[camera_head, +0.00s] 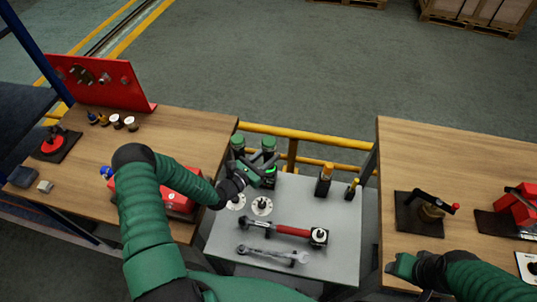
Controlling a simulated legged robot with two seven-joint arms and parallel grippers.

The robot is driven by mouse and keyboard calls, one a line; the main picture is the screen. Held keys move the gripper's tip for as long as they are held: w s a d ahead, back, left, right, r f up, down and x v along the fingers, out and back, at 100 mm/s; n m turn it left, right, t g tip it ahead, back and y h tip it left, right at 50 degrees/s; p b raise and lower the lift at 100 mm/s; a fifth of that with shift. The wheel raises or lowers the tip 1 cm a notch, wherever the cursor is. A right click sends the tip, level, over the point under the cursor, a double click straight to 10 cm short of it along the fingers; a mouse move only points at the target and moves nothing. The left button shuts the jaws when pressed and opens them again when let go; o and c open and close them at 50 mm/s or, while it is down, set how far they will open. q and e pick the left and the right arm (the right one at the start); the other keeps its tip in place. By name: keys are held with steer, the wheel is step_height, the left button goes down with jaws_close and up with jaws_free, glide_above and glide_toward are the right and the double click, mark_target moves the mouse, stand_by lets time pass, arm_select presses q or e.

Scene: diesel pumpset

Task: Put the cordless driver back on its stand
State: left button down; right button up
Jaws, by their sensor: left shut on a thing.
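My left gripper (249,180) is at the back left of the grey table, beside a cluster of dark green and black parts. It is shut on what looks like the green and black cordless driver (268,180), which has a small bright green patch. The driver's outline is partly hidden by the gripper. Two green-topped upright pieces (268,143) stand just behind it. I cannot tell which part is the driver's stand, or whether the driver touches it. My right arm enters at the lower right; its end (402,266) is over the right bench's near left corner, with fingers unclear.
The grey table (340,245) holds two pale flanged discs (262,206), a red-handled tool (290,230), a wrench (272,255) and yellow-topped tools (324,180). A yellow rail (320,138) runs behind. Wooden benches flank it; the left has a red panel (105,82).

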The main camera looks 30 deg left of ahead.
arm_select(q)
steer(key=shift+f+b, duration=0.5)
steer(key=shift+f, duration=0.15)
steer(key=c, duration=0.9)
jaws_free()
steer(key=shift+o, duration=0.2)
steer(key=shift+f, duration=0.1)
steer(key=b+v, duration=0.2)
steer(key=v, duration=1.4)
steer(key=shift+s+b, duration=0.3)
steer(key=shift+s, duration=0.1)
